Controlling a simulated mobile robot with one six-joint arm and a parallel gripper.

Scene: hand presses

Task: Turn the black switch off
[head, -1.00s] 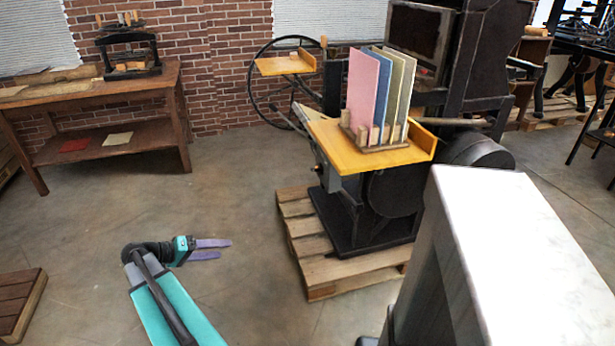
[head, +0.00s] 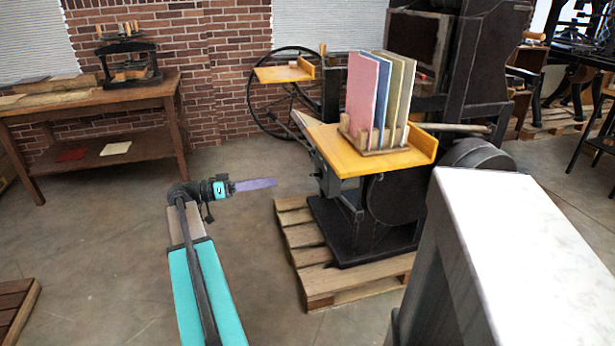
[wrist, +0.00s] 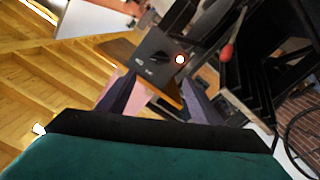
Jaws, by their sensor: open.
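In the wrist view a grey control box (wrist: 152,66) shows ahead, between and beyond my fingers. A small dark shape on its face looks like the black switch (wrist: 160,57); its position is too small to read. A white round spot (wrist: 180,60) sits at its right. My gripper (wrist: 152,84) is open and empty, its purple fingers apart, short of the box. In the head view my gripper (head: 270,184) points right toward the black press (head: 385,205), with a clear gap. The grey box (head: 328,178) shows there under the yellow board, without a visible switch.
The yellow board (head: 345,158) overhangs the box and carries a rack with coloured panels (head: 372,100). A wooden pallet (head: 315,275) lies under the press. A red-tipped handle (wrist: 227,52) is right of the box. Floor left of the press is clear.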

